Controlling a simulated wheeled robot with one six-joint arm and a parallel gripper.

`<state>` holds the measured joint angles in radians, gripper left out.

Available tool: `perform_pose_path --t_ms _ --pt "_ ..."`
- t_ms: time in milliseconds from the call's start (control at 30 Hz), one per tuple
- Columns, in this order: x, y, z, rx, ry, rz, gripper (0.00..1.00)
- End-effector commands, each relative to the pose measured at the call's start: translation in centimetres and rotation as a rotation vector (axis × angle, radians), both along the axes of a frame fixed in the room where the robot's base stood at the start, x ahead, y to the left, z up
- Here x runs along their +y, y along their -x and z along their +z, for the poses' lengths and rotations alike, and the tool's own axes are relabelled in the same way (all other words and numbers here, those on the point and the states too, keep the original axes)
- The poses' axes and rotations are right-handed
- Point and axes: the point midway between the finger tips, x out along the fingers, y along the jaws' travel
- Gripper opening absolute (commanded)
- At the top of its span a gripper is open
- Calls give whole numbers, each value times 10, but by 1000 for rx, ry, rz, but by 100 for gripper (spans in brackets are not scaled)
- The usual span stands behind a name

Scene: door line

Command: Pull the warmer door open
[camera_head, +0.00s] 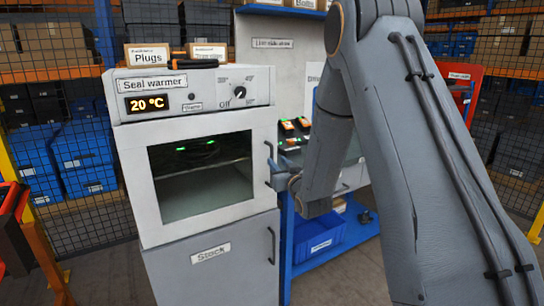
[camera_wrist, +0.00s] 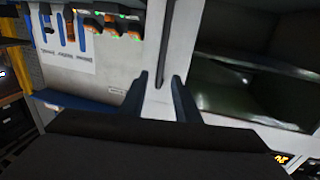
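The seal warmer (camera_head: 190,95) is a white box with a display reading 20 °C. Its white-framed door (camera_head: 136,190) looks shut, and a rack shows through its large window. The dark upright door handle (camera_head: 269,152) is on the door's right side. My gripper (camera_head: 276,174) is at the lower part of this handle, partly hidden by my arm. In the wrist view, my gripper (camera_wrist: 162,95) has its fingers apart. The dark handle (camera_wrist: 166,45) runs down toward the gap between the fingertips. I cannot tell whether either finger touches it.
A grey cabinet labelled Stock (camera_head: 213,262) with its own handle (camera_head: 271,245) is under the warmer. A blue bench frame (camera_head: 287,245) and a blue bin (camera_head: 318,236) are close on the right. Boxes and a dark tool (camera_head: 195,64) lie on top of the warmer.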

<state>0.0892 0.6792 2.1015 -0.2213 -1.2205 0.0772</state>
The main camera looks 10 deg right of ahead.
Motion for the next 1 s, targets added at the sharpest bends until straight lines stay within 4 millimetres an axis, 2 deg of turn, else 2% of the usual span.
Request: perform_pose_path --t_ms 400,600,833,867,1000 --pt "7 -58 1 0 0 -1 29" --pt "9 -70 0 2 -1 -1 29" --pt "9 -71 0 2 -1 -1 29" --pt "9 -71 0 2 -1 -1 28" --pt "9 -71 0 2 -1 -1 4"
